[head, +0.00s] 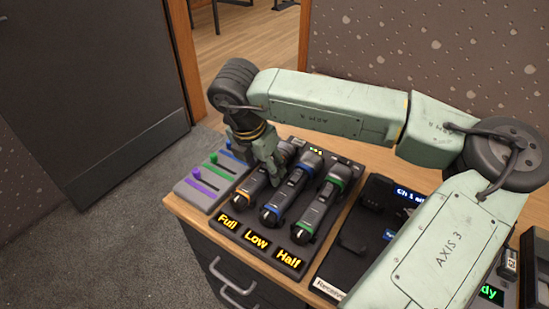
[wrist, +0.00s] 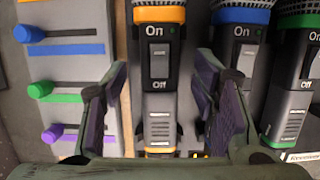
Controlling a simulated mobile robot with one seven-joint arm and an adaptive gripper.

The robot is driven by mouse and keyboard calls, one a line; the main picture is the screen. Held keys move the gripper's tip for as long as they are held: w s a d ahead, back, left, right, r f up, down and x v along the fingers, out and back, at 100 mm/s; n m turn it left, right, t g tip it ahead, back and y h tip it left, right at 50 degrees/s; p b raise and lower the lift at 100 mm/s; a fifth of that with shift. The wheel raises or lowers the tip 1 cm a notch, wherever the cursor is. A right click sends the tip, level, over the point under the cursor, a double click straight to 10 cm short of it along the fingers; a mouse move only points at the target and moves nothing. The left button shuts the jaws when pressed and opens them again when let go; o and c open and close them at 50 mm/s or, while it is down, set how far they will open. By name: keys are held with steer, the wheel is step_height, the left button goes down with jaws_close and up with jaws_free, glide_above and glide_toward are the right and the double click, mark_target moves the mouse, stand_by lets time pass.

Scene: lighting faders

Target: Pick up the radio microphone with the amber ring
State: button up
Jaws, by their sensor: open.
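The radio microphone with the amber ring (wrist: 159,75) lies in its charger bay, upright in the wrist view, with its amber ring at the top and an On/Off switch below. In the head view its lower body (head: 249,190) shows beside the "Full" label, its upper part hidden by my gripper. My gripper (head: 264,170) is over this microphone. In the wrist view my gripper (wrist: 160,100) is open, one finger on each side of the body, with gaps showing. Nothing is held.
A blue-ringed microphone (head: 285,198) and a green-ringed one (head: 320,208) lie close to the right in the charger (head: 278,255). A fader panel (head: 196,190) with coloured knobs is to the left. A dark dock (head: 345,255) stands further right.

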steer(key=shift+w+f, duration=0.1)
steer(key=shift+f, duration=0.35)
steer(key=shift+c, duration=0.3)
jaws_close()
